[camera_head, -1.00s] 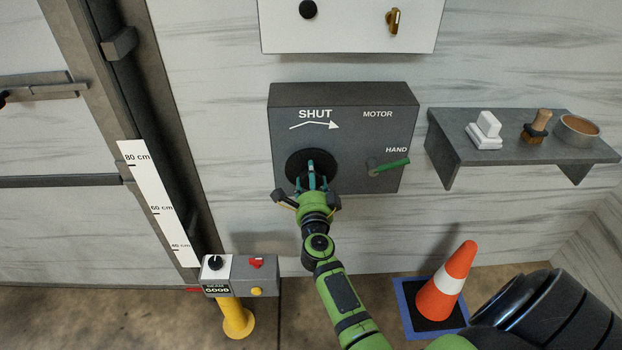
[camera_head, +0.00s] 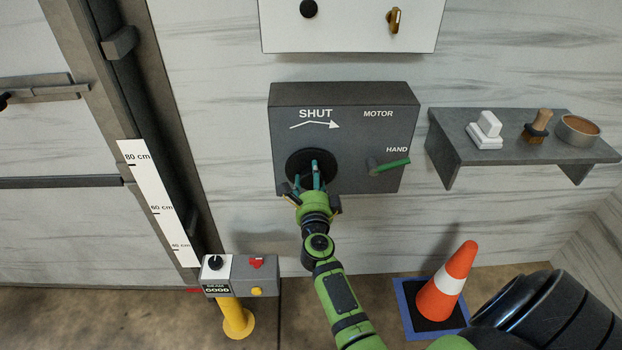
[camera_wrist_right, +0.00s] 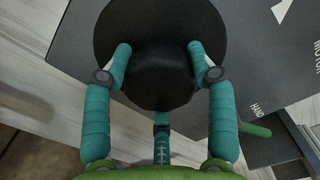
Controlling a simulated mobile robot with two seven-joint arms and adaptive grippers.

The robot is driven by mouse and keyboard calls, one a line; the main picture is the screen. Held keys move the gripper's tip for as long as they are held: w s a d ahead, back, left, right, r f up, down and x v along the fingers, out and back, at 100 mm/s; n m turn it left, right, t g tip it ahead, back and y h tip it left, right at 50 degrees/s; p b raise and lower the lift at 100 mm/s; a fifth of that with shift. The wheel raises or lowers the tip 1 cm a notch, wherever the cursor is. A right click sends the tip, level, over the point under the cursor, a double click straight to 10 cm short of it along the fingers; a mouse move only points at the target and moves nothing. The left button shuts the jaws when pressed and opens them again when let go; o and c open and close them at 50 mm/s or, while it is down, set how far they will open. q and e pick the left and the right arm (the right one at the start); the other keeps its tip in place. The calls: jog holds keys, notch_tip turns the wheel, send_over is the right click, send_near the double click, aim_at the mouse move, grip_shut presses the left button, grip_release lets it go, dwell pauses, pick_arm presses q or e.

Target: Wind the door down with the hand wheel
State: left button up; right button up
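The hand wheel (camera_head: 293,163) is a black disc with a central hub on the front of a dark grey box (camera_head: 345,97) marked SHUT, with an arrow pointing right. My right gripper (camera_head: 316,172) is at the wheel. In the right wrist view its teal fingers (camera_wrist_right: 160,55) sit on both sides of the black hub (camera_wrist_right: 160,75), with the third finger below, closed around it. The door (camera_head: 60,135) is at the left, beside a white height scale (camera_head: 158,200) marked 80, 60 and 40 cm. My left gripper is not in view.
A green-handled lever (camera_head: 392,164) points toward HAND on the box. A yellow post (camera_head: 235,318) carries a grey control box. An orange cone (camera_head: 447,283) stands on the floor.

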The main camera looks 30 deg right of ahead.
jog(key=o, duration=0.4)
jog(key=shift+s+d+r, duration=0.1)
jog(key=shift+d+r, duration=0.1)
jog(key=shift+d, duration=0.25)
jog(key=shift+f, duration=0.15)
jog(key=shift+a, duration=0.1)
jog(key=shift+a, duration=0.1)
jog(key=v, duration=0.7)
jog(key=shift+s, duration=0.2)
